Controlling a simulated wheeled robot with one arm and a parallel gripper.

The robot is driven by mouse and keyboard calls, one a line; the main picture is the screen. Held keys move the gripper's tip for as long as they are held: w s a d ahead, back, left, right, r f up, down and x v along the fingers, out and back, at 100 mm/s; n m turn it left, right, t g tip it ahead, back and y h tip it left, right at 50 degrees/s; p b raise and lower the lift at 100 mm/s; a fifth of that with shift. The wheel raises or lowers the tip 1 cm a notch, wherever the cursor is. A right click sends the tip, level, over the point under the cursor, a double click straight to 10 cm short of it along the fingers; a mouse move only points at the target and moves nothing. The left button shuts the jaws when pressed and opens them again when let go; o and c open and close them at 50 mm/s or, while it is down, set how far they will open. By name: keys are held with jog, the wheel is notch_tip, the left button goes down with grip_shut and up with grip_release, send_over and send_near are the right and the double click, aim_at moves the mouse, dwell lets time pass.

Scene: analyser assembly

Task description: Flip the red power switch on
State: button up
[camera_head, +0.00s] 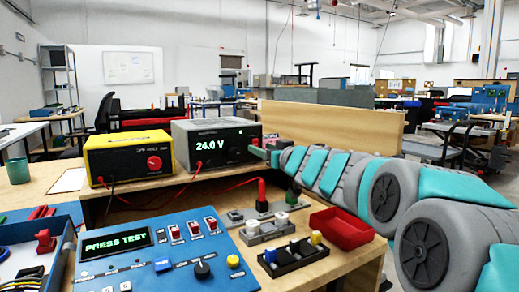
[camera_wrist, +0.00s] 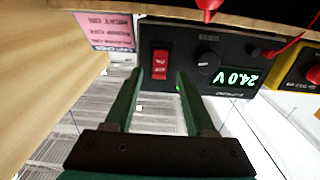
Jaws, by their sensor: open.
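The power supply (camera_head: 215,145) is a dark grey box on the raised shelf, with a lit green display reading 24.0 V. It shows upside down in the wrist view (camera_wrist: 205,75). Its red power switch (camera_wrist: 160,64) is a rocker with white lettering; I cannot tell which side is pressed. In the head view a small red patch at the panel's right end, beside my gripper, looks like the switch (camera_head: 254,141). My gripper (camera_wrist: 158,75) is open and empty, with its two green fingers on either side of the switch in the picture. Contact is not clear.
A yellow meter (camera_head: 129,157) stands left of the supply, with red leads nearby. Below are a blue panel (camera_head: 165,258) reading PRESS TEST, a black holder (camera_head: 297,257) and a red tray (camera_head: 341,228). My arm fills the right side.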

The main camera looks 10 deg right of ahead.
jog(key=shift+x, duration=1.2)
grip_shut()
